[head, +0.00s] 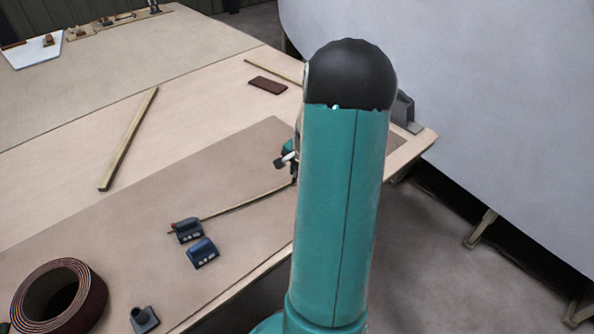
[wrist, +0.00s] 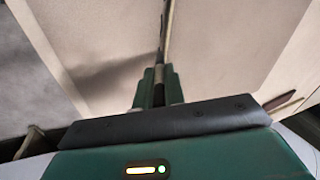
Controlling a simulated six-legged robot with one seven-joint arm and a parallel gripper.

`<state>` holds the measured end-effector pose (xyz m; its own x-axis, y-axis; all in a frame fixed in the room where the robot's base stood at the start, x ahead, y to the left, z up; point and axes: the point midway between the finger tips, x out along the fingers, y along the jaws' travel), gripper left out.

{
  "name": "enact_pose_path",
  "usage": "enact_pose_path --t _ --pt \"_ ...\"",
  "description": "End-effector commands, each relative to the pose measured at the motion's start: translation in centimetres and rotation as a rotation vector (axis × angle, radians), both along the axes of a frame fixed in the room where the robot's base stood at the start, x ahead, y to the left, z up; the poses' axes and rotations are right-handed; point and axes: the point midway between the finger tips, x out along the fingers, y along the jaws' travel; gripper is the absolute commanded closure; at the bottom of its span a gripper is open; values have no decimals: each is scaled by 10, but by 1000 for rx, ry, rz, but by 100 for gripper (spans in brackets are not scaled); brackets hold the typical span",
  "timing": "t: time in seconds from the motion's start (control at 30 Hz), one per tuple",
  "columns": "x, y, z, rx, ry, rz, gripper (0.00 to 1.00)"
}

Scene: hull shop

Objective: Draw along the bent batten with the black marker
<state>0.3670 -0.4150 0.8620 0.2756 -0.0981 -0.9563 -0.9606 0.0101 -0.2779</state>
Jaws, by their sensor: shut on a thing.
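The bent batten (head: 245,203) is a thin pale strip on the brown sheet, running from the dark weights up to the right until my arm hides it. It also shows in the wrist view (wrist: 170,22), straight ahead of the fingers. My gripper (head: 289,161) is mostly hidden behind my arm, close to the batten's far end. In the wrist view my gripper (wrist: 158,82) is shut on a dark upright thing, seemingly the black marker (wrist: 159,93). Its tip is hidden, so I cannot tell whether it touches the sheet. Any drawn line is too small to tell.
Two dark blue weights, one (head: 189,231) at the batten's near end and one (head: 202,252) in front. A brown roll (head: 92,300) and a small dark stand (head: 144,319) are at the near left. A loose wooden strip (head: 130,138) and a dark red block (head: 268,85) lie further back.

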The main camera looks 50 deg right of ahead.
Motion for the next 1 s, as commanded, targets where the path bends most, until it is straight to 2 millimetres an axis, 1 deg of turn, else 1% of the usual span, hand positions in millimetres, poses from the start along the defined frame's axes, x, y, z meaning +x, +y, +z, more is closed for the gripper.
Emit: enact_pose_path --t 1.0 --pt "0 0 -6 0 0 1 100"
